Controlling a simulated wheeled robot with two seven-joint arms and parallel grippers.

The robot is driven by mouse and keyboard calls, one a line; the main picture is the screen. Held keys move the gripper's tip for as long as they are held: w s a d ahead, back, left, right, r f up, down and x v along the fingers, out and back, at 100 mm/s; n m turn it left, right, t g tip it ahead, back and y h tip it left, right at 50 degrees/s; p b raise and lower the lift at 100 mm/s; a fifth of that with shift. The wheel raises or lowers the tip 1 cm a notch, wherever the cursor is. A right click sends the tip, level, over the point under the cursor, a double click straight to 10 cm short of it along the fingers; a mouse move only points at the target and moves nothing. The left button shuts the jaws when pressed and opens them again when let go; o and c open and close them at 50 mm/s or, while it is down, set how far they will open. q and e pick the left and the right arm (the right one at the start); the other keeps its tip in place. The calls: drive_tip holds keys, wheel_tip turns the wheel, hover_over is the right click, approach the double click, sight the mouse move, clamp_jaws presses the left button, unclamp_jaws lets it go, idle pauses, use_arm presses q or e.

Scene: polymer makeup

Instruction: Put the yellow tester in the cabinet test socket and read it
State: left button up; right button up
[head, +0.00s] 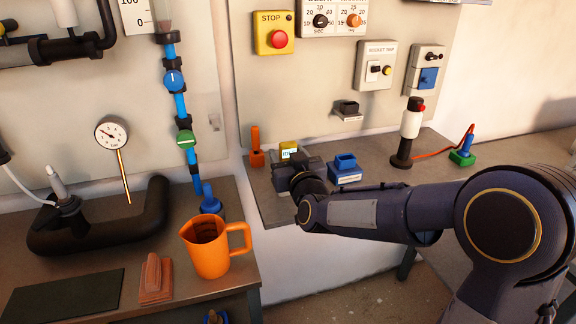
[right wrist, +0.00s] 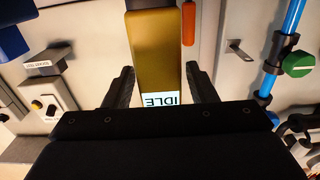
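The yellow tester (right wrist: 160,50) stands between the two fingers of my right gripper (right wrist: 160,80) in the right wrist view. Both fingers lie close along its sides, and no clear gap shows. Its small display reads IDLE, upside down in that view. In the head view the tester (head: 289,147) shows just beyond the right gripper (head: 288,170), which hides its lower part, so I cannot tell whether it touches the bench. The likely test socket (head: 347,108) is a dark block on a small wall bracket, also in the right wrist view (right wrist: 47,64). My left gripper is out of view.
An orange holder (head: 256,157) stands left of the tester and a blue holder (head: 345,170) to its right. A black-and-white upright tool (head: 410,128) and a green block (head: 463,157) stand farther right. An orange jug (head: 209,250) stands on the left bench.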

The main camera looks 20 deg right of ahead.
drive_tip(key=c, duration=0.9)
drive_tip(key=shift+r, duration=0.15)
